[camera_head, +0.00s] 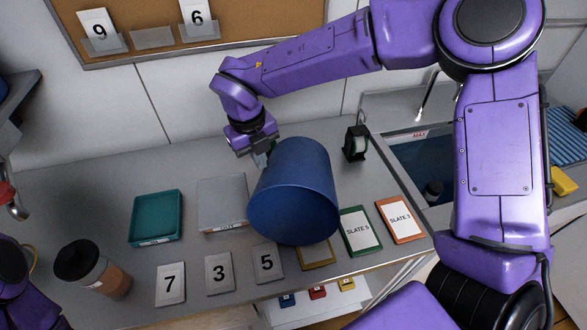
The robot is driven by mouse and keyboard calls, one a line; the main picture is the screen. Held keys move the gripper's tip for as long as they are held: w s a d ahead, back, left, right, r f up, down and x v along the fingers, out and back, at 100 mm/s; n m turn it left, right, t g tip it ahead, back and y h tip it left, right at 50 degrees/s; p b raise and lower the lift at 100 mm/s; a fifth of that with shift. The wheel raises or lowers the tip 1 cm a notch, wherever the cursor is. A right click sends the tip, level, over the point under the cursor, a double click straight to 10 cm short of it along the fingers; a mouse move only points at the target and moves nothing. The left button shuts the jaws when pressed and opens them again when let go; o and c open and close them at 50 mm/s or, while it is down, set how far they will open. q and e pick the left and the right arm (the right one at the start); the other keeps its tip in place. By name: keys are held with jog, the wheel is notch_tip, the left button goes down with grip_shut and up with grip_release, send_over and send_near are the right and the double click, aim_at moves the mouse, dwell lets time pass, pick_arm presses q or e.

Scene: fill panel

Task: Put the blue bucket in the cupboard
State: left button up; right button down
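The blue bucket (294,195) is in the middle of the view, tilted over the bench, with one round end facing me. My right gripper (263,152) is at the bucket's far left edge. Its fingers meet the bucket there and look shut on it; the fingertips are partly hidden. I cannot tell whether the bucket's lower side touches the bench. My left gripper is not visible; only part of my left arm shows at the lower left. No cupboard can be clearly made out.
The grey bench (100,210) holds a teal tray (157,239), a grey tray (222,204), a dark-lidded jar (92,268), a black tape holder (356,143) and several number and slate cards. A sink (415,165) lies to the right. A board (140,38) hangs behind.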

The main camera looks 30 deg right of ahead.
jog(key=shift+s+f, duration=0.1)
jog(key=c, duration=1.3)
grip_release()
jog(key=shift+o, duration=0.2)
